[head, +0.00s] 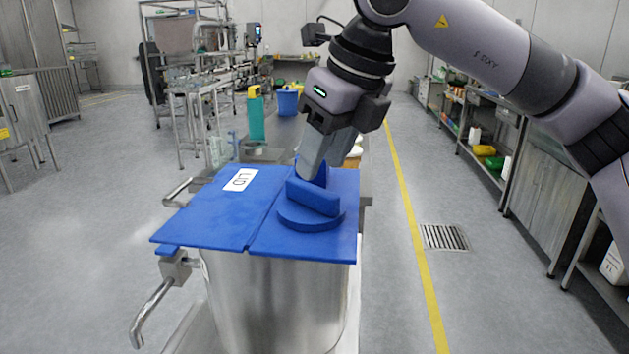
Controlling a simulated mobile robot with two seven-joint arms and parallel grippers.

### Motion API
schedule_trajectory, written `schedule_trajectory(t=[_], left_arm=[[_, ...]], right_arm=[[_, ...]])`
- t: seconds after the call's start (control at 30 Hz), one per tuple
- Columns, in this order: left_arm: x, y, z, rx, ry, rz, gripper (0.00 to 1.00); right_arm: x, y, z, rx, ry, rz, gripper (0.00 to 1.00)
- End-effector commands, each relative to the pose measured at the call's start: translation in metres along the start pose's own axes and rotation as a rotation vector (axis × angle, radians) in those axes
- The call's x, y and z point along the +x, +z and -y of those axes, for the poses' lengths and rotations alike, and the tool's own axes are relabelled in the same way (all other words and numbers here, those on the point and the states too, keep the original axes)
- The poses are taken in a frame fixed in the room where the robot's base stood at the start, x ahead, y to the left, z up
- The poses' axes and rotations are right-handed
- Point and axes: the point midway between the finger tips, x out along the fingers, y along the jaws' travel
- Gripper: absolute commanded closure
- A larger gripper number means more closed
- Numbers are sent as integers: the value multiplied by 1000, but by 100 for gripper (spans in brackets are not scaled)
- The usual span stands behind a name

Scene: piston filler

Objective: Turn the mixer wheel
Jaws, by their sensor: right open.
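The mixer wheel (312,197) is a blue round disc with a raised blue grip on top, on the right part of the blue lid (205,221). The lid covers a steel vessel (270,295) and bears a white "LID" label. My right gripper (311,172) reaches down from above to the wheel's raised grip, its tips just behind the front of the grip. It is open. The grip partly hides the fingertips, and I cannot tell whether they touch it. My left gripper is not in view.
A bent steel handle (151,312) sticks out at the vessel's left. Steel shelves (480,130) line the right. The floor with a yellow line (408,215) is clear.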

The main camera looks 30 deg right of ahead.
Motion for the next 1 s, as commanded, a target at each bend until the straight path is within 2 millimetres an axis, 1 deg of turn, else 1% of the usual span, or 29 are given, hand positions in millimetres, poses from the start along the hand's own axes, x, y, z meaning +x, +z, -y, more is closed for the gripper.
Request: schedule_trajectory(t=[0.03,0.1,0.2,0.3,0.43,0.63,0.67,0.7,0.77,0.8,1.0], left_arm=[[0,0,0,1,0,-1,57],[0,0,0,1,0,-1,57],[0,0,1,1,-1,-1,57],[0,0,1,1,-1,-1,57],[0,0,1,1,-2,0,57],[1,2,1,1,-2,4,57],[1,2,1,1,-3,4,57],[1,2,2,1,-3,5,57],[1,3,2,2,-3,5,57],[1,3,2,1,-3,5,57],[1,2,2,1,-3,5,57]], right_arm=[[10,-1,0,1,0,-4,55],[20,-1,0,0,0,-3,55],[33,0,0,1,0,-3,55],[42,0,0,1,1,-2,55],[47,0,1,1,0,-1,55],[48,0,0,1,0,-1,55],[47,0,0,1,0,-1,62],[47,0,0,1,0,-1,75],[47,0,0,1,0,-1,94],[47,0,0,1,0,-1,100],[47,0,1,-3,2,-1,100]])
